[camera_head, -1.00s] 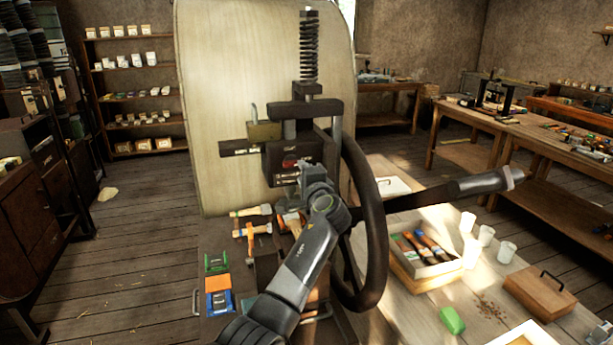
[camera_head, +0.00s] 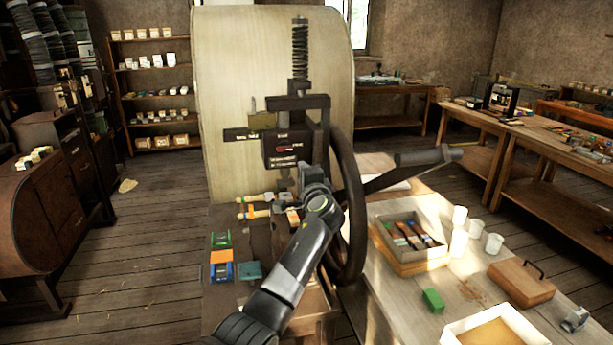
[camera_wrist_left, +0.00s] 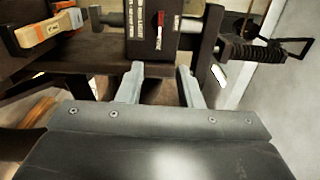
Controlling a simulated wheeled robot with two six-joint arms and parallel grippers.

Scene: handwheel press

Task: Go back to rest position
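The press stands on the bench, with a dark block (camera_head: 283,150) bearing a red mark and a tall threaded screw (camera_head: 300,50) above it. Its dark handwheel (camera_head: 352,215) is on the right, with a long handle (camera_head: 425,157) pointing right. My left gripper (camera_head: 311,176) is in front of the press, below the block, its fingers partly hidden by the wrist. In the left wrist view its two fingers (camera_wrist_left: 159,72) are apart with nothing between them, and the block (camera_wrist_left: 152,35) is beyond them. My right gripper is out of view.
Wooden-handled tools (camera_head: 254,213) and small coloured boxes (camera_head: 220,270) lie left of my left arm. On the right are a box of tools (camera_head: 408,262), white cups (camera_head: 493,243), a brown case (camera_head: 520,283), a green block (camera_head: 433,300) and a white-rimmed tray (camera_head: 450,336). Open floor lies left.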

